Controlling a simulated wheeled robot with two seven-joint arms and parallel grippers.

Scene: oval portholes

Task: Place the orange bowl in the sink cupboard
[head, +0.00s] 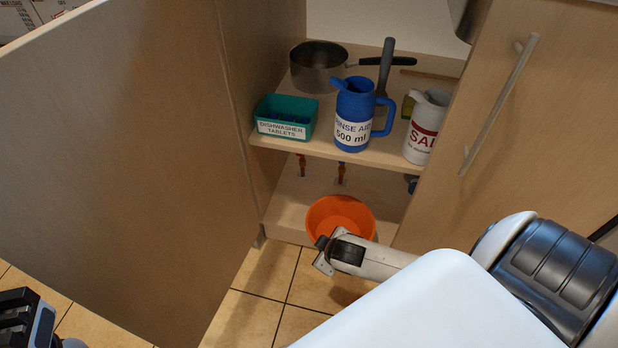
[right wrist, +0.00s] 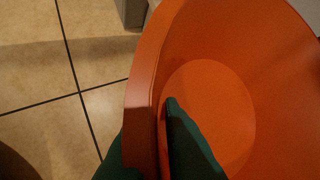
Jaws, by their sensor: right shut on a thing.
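The orange bowl (head: 340,211) is at the front of the sink cupboard's lower level (head: 283,208), low over or near the cupboard's front edge. I cannot tell whether it touches the cupboard floor. My right gripper (head: 322,243) is shut on the bowl's near rim. In the right wrist view the bowl (right wrist: 225,110) fills the right side, with its rim between the dark green fingers (right wrist: 155,140). My left gripper (head: 28,318) shows only in part at the lower left corner, away from the cupboard; its fingertips are not clear.
The left cupboard door (head: 110,150) stands open; the right door (head: 530,130) is at the right. The shelf above the bowl holds a green tablet box (head: 284,112), a blue jug (head: 354,118), a white salt jug (head: 424,130) and a pan (head: 318,70). Pipes with valves (head: 341,173) stand behind the bowl.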

